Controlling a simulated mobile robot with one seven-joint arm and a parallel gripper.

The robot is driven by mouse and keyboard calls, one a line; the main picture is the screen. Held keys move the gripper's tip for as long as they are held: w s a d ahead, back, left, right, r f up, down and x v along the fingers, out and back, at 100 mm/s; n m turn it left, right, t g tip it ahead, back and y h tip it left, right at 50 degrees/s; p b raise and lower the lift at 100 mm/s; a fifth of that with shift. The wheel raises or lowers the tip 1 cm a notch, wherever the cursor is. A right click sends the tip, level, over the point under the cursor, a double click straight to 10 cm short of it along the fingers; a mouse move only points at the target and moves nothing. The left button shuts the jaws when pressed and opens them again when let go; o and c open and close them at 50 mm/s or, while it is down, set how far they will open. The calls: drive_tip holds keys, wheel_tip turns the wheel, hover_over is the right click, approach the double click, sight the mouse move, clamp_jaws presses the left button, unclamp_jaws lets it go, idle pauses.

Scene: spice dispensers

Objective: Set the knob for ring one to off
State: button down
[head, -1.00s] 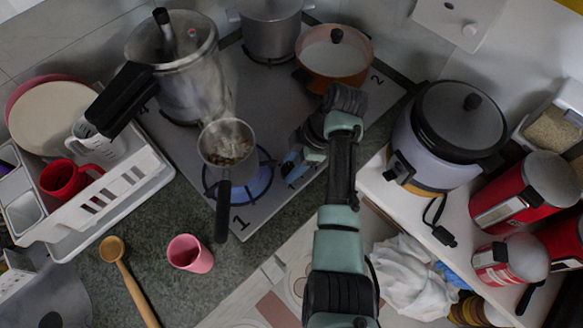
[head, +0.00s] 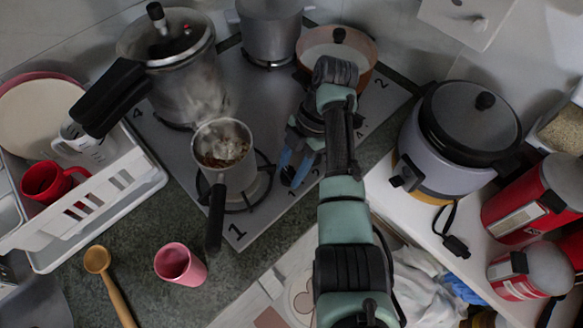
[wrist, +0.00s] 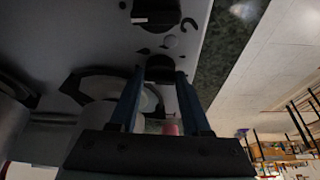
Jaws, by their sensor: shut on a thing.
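The stove (head: 262,110) is a grey metal hob with printed ring numbers. Ring one (head: 246,205), by the printed 1, bears a small steaming saucepan (head: 222,165); no blue flame shows under it. My gripper (head: 291,172) reaches down to the hob's right side, over the row of knobs. In the wrist view, its two blue fingers (wrist: 160,78) stand on either side of a black knob (wrist: 160,63) near the hob's edge and are shut on it. The knob's lower part and pointer are hidden. Another black knob (wrist: 156,12) with a white mark is farther up.
A pressure cooker (head: 180,70), a steel pot (head: 270,32) and an orange pan (head: 337,48) occupy other rings. A rice cooker (head: 466,125) stands right of my arm. A pink cup (head: 180,263) stands on the counter.

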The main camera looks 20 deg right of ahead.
idle(0.3)
drive_tip(key=shift+c, duration=1.8)
unclamp_jaws()
drive_tip(key=p+v, duration=0.6)
drive_tip(key=v, duration=0.7)
